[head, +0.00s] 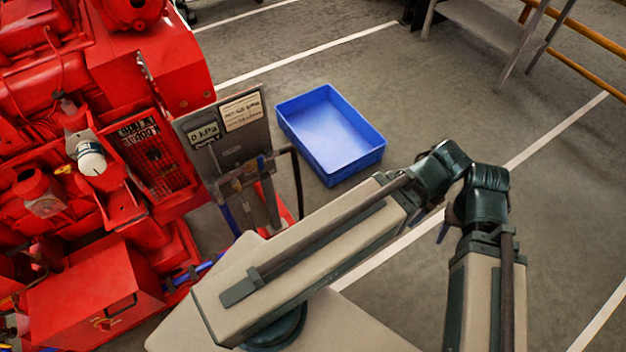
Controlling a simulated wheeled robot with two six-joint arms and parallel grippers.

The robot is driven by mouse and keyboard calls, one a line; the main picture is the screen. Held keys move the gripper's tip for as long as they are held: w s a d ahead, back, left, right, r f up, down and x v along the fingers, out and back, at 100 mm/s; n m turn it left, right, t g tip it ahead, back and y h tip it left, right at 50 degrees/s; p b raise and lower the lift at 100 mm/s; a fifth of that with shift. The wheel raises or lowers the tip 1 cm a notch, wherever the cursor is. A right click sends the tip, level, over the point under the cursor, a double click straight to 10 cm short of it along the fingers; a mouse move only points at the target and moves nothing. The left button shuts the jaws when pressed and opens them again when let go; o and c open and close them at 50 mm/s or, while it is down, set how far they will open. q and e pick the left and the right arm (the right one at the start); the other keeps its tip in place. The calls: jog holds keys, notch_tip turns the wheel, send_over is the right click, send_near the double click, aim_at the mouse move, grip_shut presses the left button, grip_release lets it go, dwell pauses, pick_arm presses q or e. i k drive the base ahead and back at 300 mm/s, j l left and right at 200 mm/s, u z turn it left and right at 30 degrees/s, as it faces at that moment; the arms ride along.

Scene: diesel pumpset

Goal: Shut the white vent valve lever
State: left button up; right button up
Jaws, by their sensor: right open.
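I cannot make out the white vent valve lever. A grey panel (228,132) with a "0 kPa" readout and a paper label stands beside the red pumpset (150,155). Below and in front of it is a cluster of small pipes and fittings (243,178), with a dark bent pipe at its right. My right gripper (446,226) shows only as a small dark part behind my arm's joints, well to the right of the panel and apart from it. Its fingers are mostly hidden and nothing shows held in it. My left gripper is not in view.
An empty blue crate (365,163) lies on the floor right of the panel. A grey metal bench (490,25) and yellow rails (590,75) are at the upper right. A white cylinder (91,158) sits on the red machinery. The grey floor with white lines is otherwise clear.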

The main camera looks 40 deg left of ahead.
aim_at(245, 205)
jog(key=i+l+z, duration=0.25)
jog(key=i, duration=0.2)
jog(key=i+z, duration=0.25)
jog(key=i, duration=0.15)
jog(key=i+u, duration=0.3)
jog(key=i+l+u, duration=0.15)
jog(key=i+u, duration=0.4)
jog(key=u, duration=0.25)
jog(key=i+l+u, duration=0.1)
jog(key=u, duration=0.3)
jog(key=i+l+u, duration=0.15)
jog(key=u, duration=0.3)
jog(key=i+l+u, duration=0.2)
jog(key=u, duration=0.25)
jog(key=i+l+u, duration=0.15)
jog(key=u, duration=0.35)
jog(key=i+l+u, duration=0.1)
jog(key=u, duration=0.4)
jog(key=l+u, duration=0.25)
jog(key=u, duration=0.25)
jog(key=l+u, duration=0.25)
jog(key=u, duration=0.25)
jog(key=l+u, duration=0.8)
jog(key=i+l, duration=0.05)
jog(key=l, duration=0.05)
